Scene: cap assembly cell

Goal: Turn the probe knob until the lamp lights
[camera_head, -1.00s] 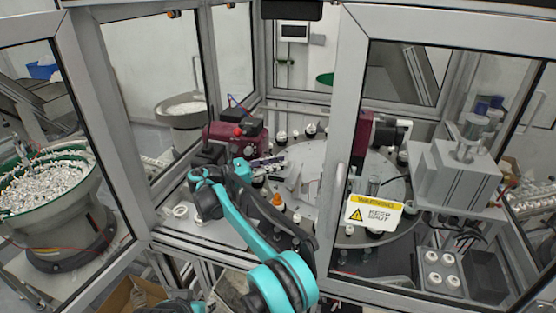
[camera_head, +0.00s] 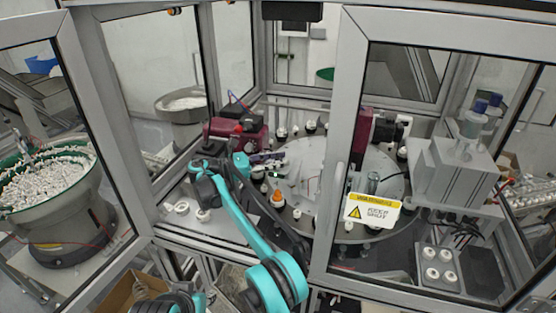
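My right arm reaches through the cell's open front. Its gripper (camera_head: 268,160) is at the maroon unit (camera_head: 252,141), beside the round table. The gripper is small and dark here, and I cannot tell whether its fingers are open or shut. The probe knob cannot be made out; the gripper and wrist may hide it. A small green light (camera_head: 275,176) shows just below the gripper; I cannot tell for sure that it is the lamp. Part of my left arm shows at the bottom edge; its gripper is not in view.
The round table (camera_head: 345,170) carries several parts around its rim, among them an orange-topped one (camera_head: 277,198). A door with a warning sign (camera_head: 373,211) stands at the right front. A bowl feeder (camera_head: 60,205) with white caps is at the left.

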